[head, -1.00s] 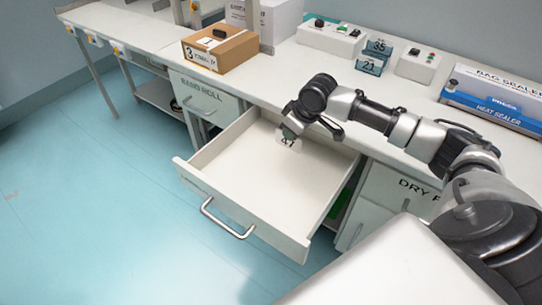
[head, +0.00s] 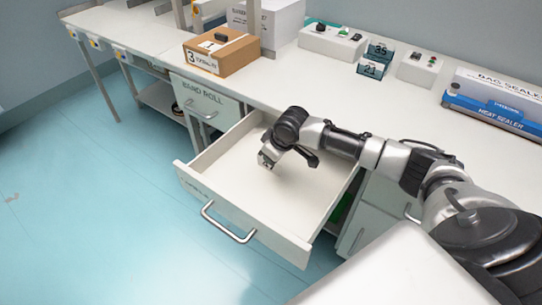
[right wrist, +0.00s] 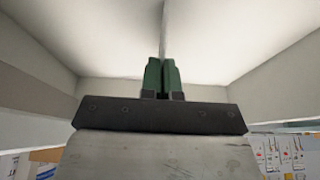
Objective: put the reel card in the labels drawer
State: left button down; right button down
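The labels drawer (head: 235,190) is pulled open below the bench, and its white inside looks empty apart from my gripper. Faint lettering shows on its front. My right gripper (head: 265,160) reaches down into the drawer, toward its back left part. In the right wrist view its green fingertips (right wrist: 162,78) are close together on the reel card (right wrist: 163,30), a thin pale sheet seen edge-on. I cannot tell whether the card touches the drawer floor. My left gripper is in neither view.
The band roll drawer (head: 205,100) is shut at the left. On the bench stand a cardboard box (head: 222,53), cards marked 35 (head: 380,50) and 21 (head: 371,69), switch boxes (head: 418,68) and a heat sealer box (head: 495,105).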

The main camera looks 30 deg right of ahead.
jog(key=c, duration=1.4)
grip_release()
jog(key=p+v, duration=0.1)
jog(key=v, duration=1.1)
